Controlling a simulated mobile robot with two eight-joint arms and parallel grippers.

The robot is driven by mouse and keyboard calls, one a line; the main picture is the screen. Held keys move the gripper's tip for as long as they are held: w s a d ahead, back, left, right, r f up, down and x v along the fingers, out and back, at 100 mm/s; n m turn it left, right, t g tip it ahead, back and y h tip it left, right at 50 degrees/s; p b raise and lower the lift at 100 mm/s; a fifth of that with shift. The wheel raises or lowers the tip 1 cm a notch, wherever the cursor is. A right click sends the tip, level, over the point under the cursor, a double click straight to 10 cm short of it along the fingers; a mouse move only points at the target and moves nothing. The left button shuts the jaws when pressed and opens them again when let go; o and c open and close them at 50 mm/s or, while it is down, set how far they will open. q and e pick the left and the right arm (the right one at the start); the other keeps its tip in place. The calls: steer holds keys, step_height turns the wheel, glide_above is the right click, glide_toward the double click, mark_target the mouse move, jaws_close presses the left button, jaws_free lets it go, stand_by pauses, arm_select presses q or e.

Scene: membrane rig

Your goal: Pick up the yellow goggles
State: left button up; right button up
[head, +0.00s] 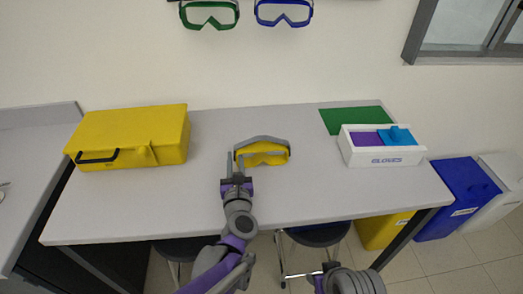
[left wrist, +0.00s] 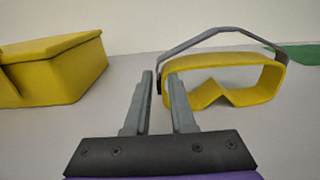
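The yellow goggles (head: 264,154) stand on the light grey table, lens side toward me, with a grey strap arching over the top. They also show in the left wrist view (left wrist: 268,82), right of centre. My left gripper (head: 234,157) is at the left edge of the goggles. In the left wrist view its two fingers (left wrist: 160,76) are apart, and the left end of the goggles and strap shows at the gap between the fingertips. I cannot tell whether they touch. Part of my right arm shows at the bottom of the head view; its fingers do not show.
A yellow case (head: 140,135) is on the table's left. A white gloves box (head: 383,156) and a green mat (head: 350,117) are on the right. Green goggles (head: 209,14) and blue goggles (head: 284,12) hang on the wall. Bins and stools stand below.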

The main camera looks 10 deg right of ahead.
arm_select(q)
jaws_close()
steer(key=shift+r, duration=0.1)
step_height(320, 180, up, 18)
steer(key=p, duration=0.8)
steer(key=shift+r, duration=0.2)
